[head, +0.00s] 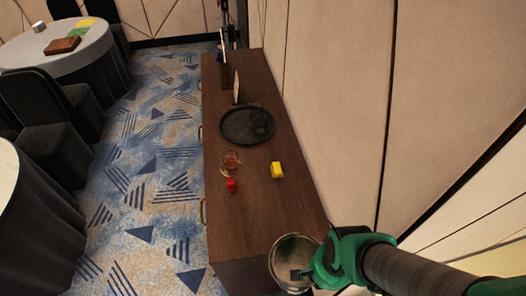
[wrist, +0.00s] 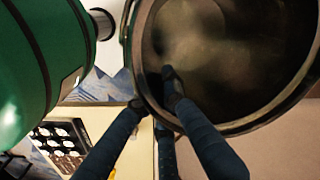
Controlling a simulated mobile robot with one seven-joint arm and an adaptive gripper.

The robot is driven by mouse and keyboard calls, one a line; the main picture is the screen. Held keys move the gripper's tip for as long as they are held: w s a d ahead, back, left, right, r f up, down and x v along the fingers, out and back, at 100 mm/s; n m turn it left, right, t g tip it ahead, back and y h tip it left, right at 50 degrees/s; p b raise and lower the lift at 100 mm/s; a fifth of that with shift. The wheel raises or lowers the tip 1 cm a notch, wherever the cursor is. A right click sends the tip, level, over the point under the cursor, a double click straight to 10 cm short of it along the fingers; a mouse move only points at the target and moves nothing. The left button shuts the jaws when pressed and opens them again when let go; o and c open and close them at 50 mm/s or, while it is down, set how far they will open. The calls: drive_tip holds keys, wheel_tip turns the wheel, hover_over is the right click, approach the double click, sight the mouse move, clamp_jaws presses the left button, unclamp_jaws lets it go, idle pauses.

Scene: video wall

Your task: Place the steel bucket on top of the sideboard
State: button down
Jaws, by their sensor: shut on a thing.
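The steel bucket (head: 283,251) is at the bottom of the head view, its open mouth showing. It overlaps the near end of the wooden sideboard (head: 247,214); I cannot tell whether it touches it. My green gripper (head: 304,273) comes in from the right and is shut on the bucket's wall. In the wrist view the bucket (wrist: 225,55) fills the upper right, and the dark fingers of my gripper (wrist: 170,88) reach its rim, with one finger inside. The bucket's base is hidden in both views.
On the sideboard are a yellow block (head: 277,170), a red item (head: 231,185), a glass (head: 231,160), and a dark round tray (head: 247,125). The near part of the top is bare. A panelled wall (head: 330,100) runs along the right; carpet (head: 150,190) lies left.

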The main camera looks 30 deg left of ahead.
sight(302, 248)
drive_tip(key=shift+n, duration=0.5)
drive_tip(key=w+a+f+b, duration=0.1)
drive_tip(key=w+a, duration=0.1)
drive_tip(key=w+a+f, duration=0.1)
drive_tip(key=w+a, duration=0.1)
drive_tip(key=w+a+f+b, duration=0.1)
drive_tip(key=w+a, duration=0.1)
drive_tip(key=a, duration=0.1)
drive_tip(key=shift+f+b, duration=0.3)
drive_tip(key=shift+f, duration=0.05)
drive_tip(key=shift+w+a+f, duration=0.15)
drive_tip(key=shift+w+a, duration=0.3)
drive_tip(key=shift+a, duration=0.25)
drive_tip(key=w+a+f+b, duration=0.1)
drive_tip(key=w+a, duration=1)
drive_tip(key=shift+w+f, duration=0.2)
drive_tip(key=shift+w, duration=0.2)
drive_tip(key=shift+d+f, duration=0.1)
drive_tip(key=shift+f+b, duration=0.55)
drive_tip(key=shift+f, duration=1.1)
drive_tip(key=shift+f, duration=0.2)
